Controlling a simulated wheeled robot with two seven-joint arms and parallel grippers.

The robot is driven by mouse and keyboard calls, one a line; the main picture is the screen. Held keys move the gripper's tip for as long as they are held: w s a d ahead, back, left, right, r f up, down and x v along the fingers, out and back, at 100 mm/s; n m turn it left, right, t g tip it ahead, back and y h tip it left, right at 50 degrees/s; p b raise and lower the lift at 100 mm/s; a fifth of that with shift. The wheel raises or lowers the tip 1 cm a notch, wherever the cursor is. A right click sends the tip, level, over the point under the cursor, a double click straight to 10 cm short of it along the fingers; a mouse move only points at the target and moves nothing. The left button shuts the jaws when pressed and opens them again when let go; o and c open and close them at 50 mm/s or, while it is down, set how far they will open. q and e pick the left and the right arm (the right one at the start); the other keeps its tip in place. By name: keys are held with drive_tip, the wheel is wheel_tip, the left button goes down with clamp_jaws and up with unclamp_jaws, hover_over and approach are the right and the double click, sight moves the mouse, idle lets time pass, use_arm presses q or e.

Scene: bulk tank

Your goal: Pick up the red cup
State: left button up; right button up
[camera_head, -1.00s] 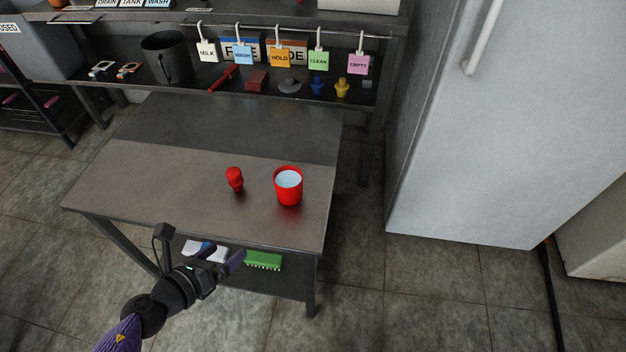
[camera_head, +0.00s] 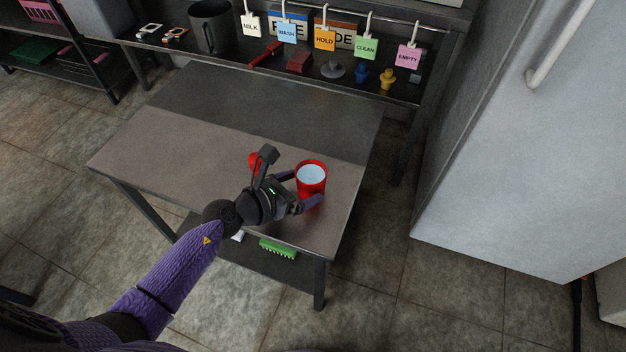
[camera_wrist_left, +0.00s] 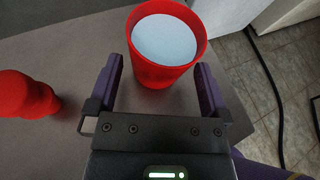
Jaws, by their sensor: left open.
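The red cup (camera_head: 311,186) stands upright on the table near its right end, with a pale blue-white surface inside. It also shows in the left wrist view (camera_wrist_left: 164,75). My left gripper (camera_head: 303,188) is open, with one finger on each side of the cup's near part. In the left wrist view the fingers (camera_wrist_left: 160,80) reach along both sides of the cup and look apart from it; contact cannot be told for sure. My right gripper is not in view.
A red knobbed object (camera_wrist_left: 22,95) stands left of the cup, partly hidden behind my gripper in the head view (camera_head: 254,160). The table (camera_head: 180,135) is otherwise clear. A shelf (camera_head: 225,55) with tags stands behind; a large pale cabinet (camera_head: 520,140) is at right.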

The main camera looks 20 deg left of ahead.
use_arm(q)
drive_tip(key=shift+b+x, duration=0.35)
drive_tip(key=shift+x, duration=0.65)
drive_tip(key=shift+w+d+f, duration=0.2)
drive_tip(key=shift+w, duration=0.1)
drive_tip(key=c, duration=1.1)
drive_tip(key=shift+r, duration=0.2)
